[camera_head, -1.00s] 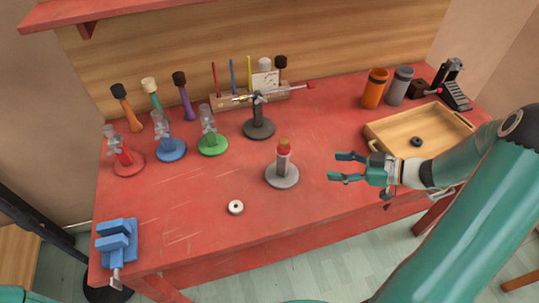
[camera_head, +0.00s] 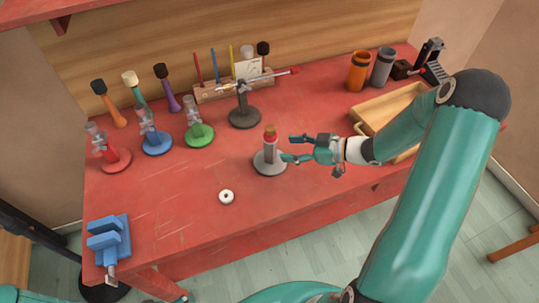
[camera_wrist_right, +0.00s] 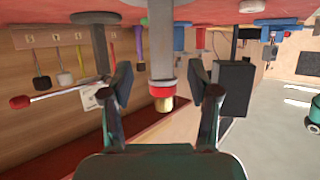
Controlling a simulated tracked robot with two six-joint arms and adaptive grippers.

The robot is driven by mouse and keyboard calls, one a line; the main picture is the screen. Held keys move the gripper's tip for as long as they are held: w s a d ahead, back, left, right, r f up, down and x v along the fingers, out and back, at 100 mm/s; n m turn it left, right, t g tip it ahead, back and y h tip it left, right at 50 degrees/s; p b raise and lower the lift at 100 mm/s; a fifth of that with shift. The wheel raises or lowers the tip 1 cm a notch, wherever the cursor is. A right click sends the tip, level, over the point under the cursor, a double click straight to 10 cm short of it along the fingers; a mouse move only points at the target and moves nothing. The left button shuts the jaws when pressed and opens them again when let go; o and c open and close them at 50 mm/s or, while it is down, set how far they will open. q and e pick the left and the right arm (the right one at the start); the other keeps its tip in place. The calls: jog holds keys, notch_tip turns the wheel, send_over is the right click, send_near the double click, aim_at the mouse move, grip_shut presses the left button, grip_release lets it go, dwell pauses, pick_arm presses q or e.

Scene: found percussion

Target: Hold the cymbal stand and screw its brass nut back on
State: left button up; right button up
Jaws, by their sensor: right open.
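A grey stand (camera_head: 270,164) with a round base and upright post stands at the middle front of the red table. A red collar and a brass-coloured piece (camera_head: 270,129) top it; I cannot tell if this is the nut or bare thread. My right gripper (camera_head: 287,148) is open beside the post, its fingers pointing left at it. In the right wrist view, which looks upside down, the post, red collar and brass end (camera_wrist_right: 164,103) show between the open fingers (camera_wrist_right: 163,84). No cymbal shows on this stand. My left gripper is not in view.
A white ring (camera_head: 226,197) lies front left of the stand. A blue vise (camera_head: 108,240) is at the left front corner. A dark-based stand (camera_head: 244,117) with a rod is behind. Red, blue (camera_head: 156,144) and green stands line the left. A wooden tray (camera_head: 385,105) is right, partly behind my arm.

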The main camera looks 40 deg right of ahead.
aim_at(275, 149)
jog(key=shift+x, duration=1.1)
jog(key=shift+w+a+f+p, duration=0.1)
jog(key=shift+w+a+p, duration=0.2)
jog(key=shift+w, duration=0.05)
jog(key=p+x, duration=0.1)
jog(key=x, duration=0.3)
jog(key=shift+a+f, duration=0.1)
jog(key=shift+f, duration=0.1)
grip_shut()
